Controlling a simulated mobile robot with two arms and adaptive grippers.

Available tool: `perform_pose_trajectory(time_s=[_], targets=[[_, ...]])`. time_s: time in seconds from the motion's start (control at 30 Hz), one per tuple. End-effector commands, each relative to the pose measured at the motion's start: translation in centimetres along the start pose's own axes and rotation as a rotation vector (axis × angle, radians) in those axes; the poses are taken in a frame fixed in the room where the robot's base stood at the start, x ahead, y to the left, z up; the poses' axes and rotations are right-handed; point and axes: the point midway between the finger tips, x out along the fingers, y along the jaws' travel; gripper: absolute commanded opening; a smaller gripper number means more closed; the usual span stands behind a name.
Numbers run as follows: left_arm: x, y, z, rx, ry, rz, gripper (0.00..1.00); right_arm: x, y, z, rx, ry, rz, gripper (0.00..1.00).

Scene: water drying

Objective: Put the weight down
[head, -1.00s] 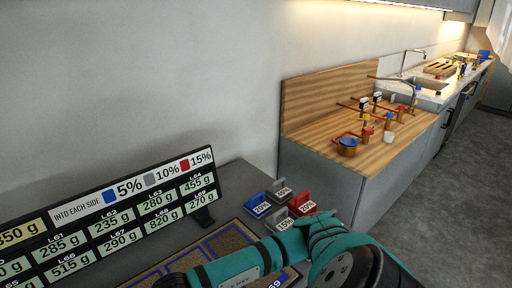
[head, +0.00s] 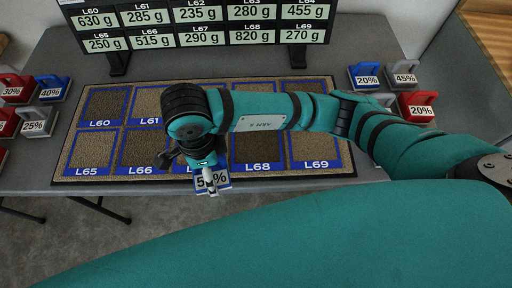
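My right gripper (head: 206,172) hangs from the teal arm that comes in from the right. It appears shut on a weight (head: 222,181) with a white label and blue edges. A finger covers part of the label, so only a 5 and a percent sign can be read. The weight is at the front edge of the mat (head: 300,178), by the pad between L66 and L68, whose label is hidden. I cannot tell whether the weight touches the mat or hangs above it. My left gripper is out of view.
Weights labelled 30%, 40% (head: 52,89) and 25% (head: 38,122) stand on the table's left. Others labelled 20% (head: 366,78), 45% (head: 403,76) and red 20% (head: 417,106) stand on its right. A board (head: 205,22) listing gram values stands behind the mat.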

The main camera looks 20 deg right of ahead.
Motion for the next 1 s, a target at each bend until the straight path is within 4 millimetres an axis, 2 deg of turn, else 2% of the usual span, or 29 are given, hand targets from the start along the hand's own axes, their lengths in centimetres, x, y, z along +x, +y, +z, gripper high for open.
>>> perform_pose_trajectory(time_s=[0.03, 0.13, 0.27, 0.7, 0.83, 1.0], targets=[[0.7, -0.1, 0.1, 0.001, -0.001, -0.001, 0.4, 0.2, 0.2, 0.7, 0.056, -0.001, -0.002, 0.41], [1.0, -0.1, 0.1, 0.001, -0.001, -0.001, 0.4, -0.1, 0.5, 1.5, 0.145, 0.0, -0.001, 0.41], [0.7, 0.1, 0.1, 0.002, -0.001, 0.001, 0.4, -0.3, 0.1, 0.9, 0.196, 0.002, 0.001, 0.41], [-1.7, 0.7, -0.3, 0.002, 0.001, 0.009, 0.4, 0.6, -5.5, -9.0, 0.202, 0.004, 0.002, 0.41], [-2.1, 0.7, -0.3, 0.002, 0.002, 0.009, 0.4, 0.9, -6.7, -11.0, 0.199, 0.003, 0.002, 0.41], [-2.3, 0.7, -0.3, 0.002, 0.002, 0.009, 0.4, 1.2, -7.4, -12.1, 0.195, 0.001, 0.001, 0.41]])
